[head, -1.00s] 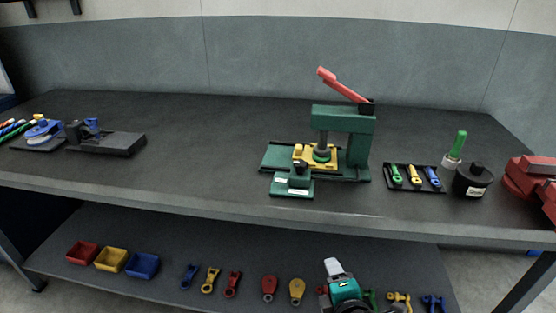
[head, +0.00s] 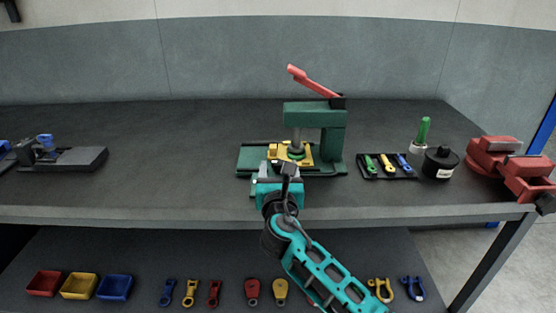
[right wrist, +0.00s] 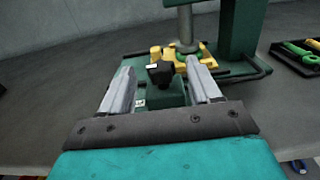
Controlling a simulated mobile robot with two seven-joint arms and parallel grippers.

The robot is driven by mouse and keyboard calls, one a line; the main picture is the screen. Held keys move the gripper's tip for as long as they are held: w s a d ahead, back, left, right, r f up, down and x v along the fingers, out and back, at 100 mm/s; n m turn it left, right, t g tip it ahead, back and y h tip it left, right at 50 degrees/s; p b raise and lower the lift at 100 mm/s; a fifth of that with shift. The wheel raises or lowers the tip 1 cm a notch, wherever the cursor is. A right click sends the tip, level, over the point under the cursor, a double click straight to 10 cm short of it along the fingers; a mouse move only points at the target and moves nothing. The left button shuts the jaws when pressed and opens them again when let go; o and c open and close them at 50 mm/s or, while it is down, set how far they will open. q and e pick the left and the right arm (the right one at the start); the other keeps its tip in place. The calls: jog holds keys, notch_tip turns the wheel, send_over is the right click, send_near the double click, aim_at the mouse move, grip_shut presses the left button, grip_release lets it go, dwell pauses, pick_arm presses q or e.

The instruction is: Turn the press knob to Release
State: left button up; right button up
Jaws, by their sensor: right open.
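The green press (head: 318,117) with its red lever (head: 314,82) stands on the bench. A yellow fixture (head: 291,153) sits on its base under the ram. In the right wrist view the black press knob (right wrist: 160,73) stands on a small green block (right wrist: 165,94) at the front of the press. My right gripper (right wrist: 164,84) is open, and its two fingers lie to either side of the knob and block, with gaps visible. In the head view my right gripper (head: 280,176) covers the knob and block. The labels are too small to read. My left gripper is out of view.
A black tray (head: 387,176) of coloured parts, a black pot (head: 440,163) and a red vise (head: 505,165) stand to the right. A black fixture (head: 65,159) stands at left. The bench between it and the press is clear. Bins and shackle parts lie on the lower shelf.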

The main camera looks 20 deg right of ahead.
jog(key=shift+b+x, duration=0.4)
jog(key=shift+x, duration=2.35)
jog(key=shift+c, duration=0.3)
jog(key=c, duration=0.9)
